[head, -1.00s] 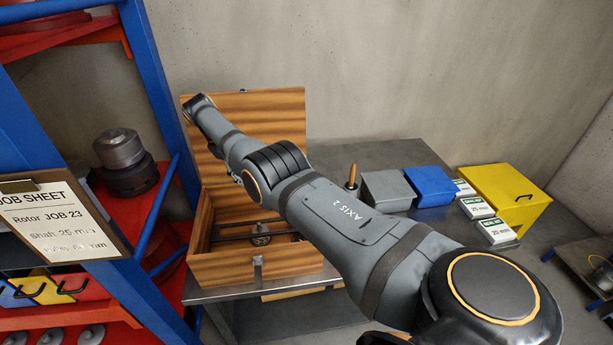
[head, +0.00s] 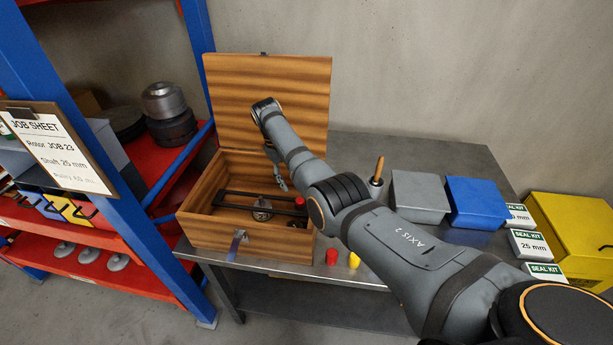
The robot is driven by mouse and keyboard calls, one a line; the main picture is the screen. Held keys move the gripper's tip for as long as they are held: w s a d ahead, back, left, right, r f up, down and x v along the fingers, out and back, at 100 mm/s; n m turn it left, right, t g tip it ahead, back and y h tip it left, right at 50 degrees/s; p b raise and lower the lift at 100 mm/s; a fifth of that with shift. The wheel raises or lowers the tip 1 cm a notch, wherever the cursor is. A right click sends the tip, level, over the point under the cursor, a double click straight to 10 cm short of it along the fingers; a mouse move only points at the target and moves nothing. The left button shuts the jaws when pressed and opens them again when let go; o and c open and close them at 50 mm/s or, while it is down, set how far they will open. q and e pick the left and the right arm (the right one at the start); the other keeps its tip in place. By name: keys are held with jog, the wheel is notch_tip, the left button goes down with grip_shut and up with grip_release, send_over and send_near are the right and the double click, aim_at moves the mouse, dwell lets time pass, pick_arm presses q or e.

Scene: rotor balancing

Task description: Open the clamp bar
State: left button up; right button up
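An open wooden box (head: 245,237) stands on the grey metal bench with its lid raised. A dark clamp bar (head: 235,205) lies across the inside of the box, with a red knob (head: 299,202) near its right end. A round metal part (head: 262,210) sits by the bar's middle. My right arm reaches in from the lower right, its wrist in front of the lid. My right gripper (head: 281,181) hangs down over the box, above the bar and left of the knob. It is small and partly hidden, so its finger opening is unclear. My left gripper is out of view.
Right of the box are a wooden-handled tool (head: 378,170), a grey box (head: 418,196), a blue box (head: 476,204), seal kits (head: 529,243) and a yellow box (head: 570,240). Red (head: 332,256) and yellow (head: 354,260) pieces lie before the box. A blue-framed shelf (head: 110,240) stands left.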

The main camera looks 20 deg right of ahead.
jog(key=shift+a+f, duration=0.1)
jog(key=shift+a, duration=0.25)
jog(key=shift+d, duration=0.1)
